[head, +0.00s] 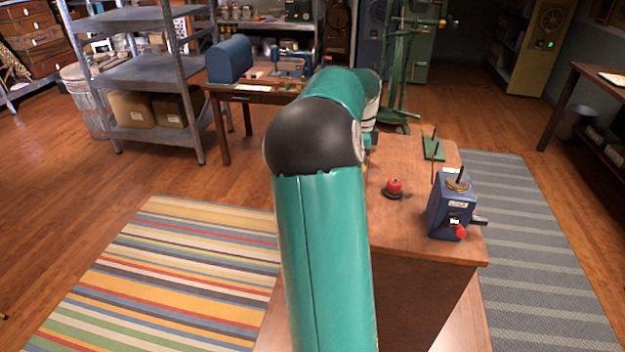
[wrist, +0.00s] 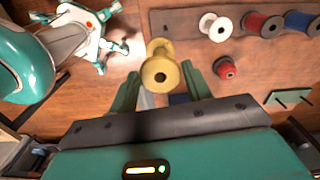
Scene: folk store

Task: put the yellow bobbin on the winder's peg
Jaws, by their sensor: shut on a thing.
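The yellow bobbin (wrist: 160,72) shows in the wrist view, held between the two green fingers of my gripper (wrist: 161,88). One of its round ends, with a dark centre hole, faces the camera. The winder (head: 450,212) is a dark blue box with a red knob, at the right front of the wooden table in the head view. Its thin dark peg (head: 460,174) stands upright from a brass disc on top, with nothing on it. My arm hides my gripper and the bobbin in the head view.
A red item on a dark base (head: 394,188) stands left of the winder. A green plate with thin upright rods (head: 433,150) lies behind it. White (wrist: 215,27), red (wrist: 262,25) and blue (wrist: 302,22) spools sit along a board in the wrist view.

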